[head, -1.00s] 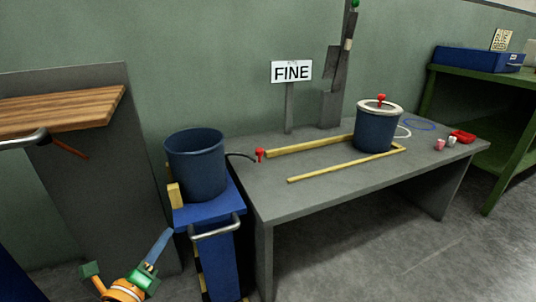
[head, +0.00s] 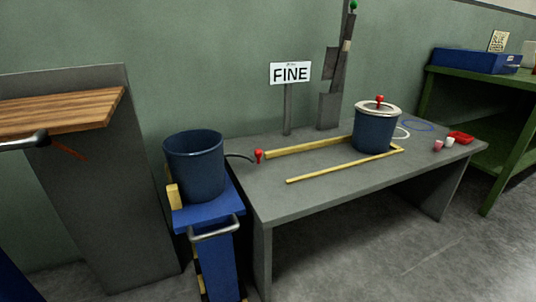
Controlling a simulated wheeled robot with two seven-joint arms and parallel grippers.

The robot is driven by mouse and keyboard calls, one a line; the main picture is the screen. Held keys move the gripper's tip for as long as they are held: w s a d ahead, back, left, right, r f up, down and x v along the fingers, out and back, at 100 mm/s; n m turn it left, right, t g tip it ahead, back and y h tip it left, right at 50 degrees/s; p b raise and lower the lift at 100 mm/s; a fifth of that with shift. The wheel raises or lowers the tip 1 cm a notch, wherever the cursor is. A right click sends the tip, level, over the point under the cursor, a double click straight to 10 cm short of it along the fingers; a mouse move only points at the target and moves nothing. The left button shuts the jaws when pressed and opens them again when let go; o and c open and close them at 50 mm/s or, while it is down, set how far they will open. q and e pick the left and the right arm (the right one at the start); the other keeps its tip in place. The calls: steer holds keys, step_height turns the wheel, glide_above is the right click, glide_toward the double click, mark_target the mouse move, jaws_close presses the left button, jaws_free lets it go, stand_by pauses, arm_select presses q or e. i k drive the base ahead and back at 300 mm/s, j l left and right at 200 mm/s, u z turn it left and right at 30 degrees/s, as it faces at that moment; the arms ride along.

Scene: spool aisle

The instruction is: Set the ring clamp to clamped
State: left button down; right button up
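A dark blue drum (head: 375,133) stands upright on the grey table, at the far end of the yellow rails. A pale lid or ring (head: 366,108) sits around its top, with a red knob or lever (head: 380,101) standing on it. I cannot tell the clamp's state at this size, nor which part is the ring clamp. A red fitting (head: 258,156) with a dark hose lies at the table's left end. Neither of my grippers is in view.
The grey table (head: 300,202) carries yellow rails (head: 335,168), a "FINE" sign (head: 290,73) and small red and pink items. An open blue drum (head: 195,175) stands on a blue cart (head: 212,212). A wooden shelf (head: 55,112) is left, a green bench (head: 490,85) right. Floor in front is clear.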

mark_target(258, 152)
steer(key=i+l+z, duration=0.1)
steer(key=l+z, duration=0.15)
steer(key=l, duration=0.2)
steer(key=i+l+z, duration=0.1)
steer(key=l+z, duration=0.15)
steer(key=l, duration=0.2)
steer(key=i+l+z, duration=0.25)
steer(key=l, duration=0.15)
steer(key=k, duration=0.1)
